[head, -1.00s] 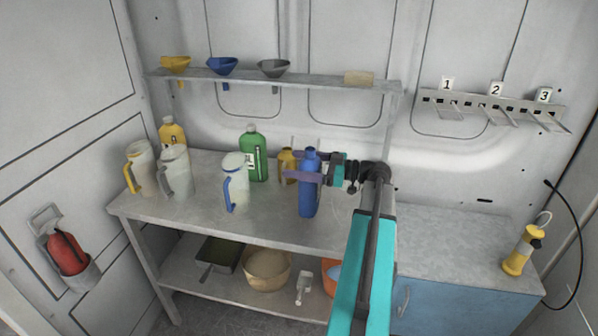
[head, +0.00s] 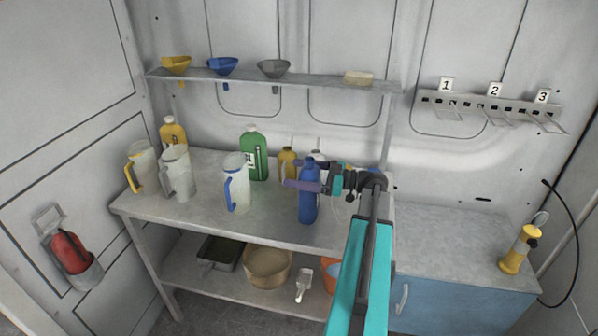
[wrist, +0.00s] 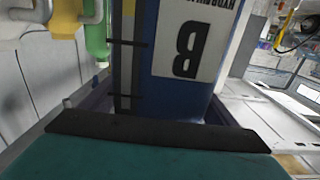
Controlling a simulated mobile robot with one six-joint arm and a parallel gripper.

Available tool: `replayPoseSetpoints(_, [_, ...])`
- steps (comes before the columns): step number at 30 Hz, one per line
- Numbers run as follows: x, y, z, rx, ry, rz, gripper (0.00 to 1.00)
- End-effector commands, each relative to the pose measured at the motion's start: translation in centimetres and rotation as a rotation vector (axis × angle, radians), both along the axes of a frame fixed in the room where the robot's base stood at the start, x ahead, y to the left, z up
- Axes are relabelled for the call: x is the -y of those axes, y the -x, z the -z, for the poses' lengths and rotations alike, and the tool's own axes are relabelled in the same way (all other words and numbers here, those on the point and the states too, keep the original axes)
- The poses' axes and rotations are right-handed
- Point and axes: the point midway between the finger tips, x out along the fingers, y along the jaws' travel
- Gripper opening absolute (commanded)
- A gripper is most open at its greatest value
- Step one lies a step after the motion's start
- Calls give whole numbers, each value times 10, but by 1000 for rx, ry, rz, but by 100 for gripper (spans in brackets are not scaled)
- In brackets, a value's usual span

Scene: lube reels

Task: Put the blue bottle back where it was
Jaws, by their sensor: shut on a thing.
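The blue bottle (head: 308,205) is upright at the front right of the grey workbench (head: 275,222), at or just above its top; I cannot tell whether it touches. My gripper (head: 304,186) is shut on the bottle's upper part, reaching in from the right. In the wrist view the blue bottle (wrist: 178,90) fills the middle, with a white label bearing a letter that appears upside down. The far side of the bottle is hidden.
A green bottle (head: 253,155), a small yellow bottle (head: 287,163) and a partly hidden whitish item (head: 318,158) stand behind. White jugs (head: 236,185) stand left. A shelf with funnels (head: 222,66) is above. A blue cabinet (head: 460,285) adjoins at right.

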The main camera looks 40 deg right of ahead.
Motion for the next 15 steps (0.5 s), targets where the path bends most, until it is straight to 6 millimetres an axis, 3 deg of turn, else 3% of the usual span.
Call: replayPoseSetpoints(15, [0, 0, 3, 2, 0, 0, 19])
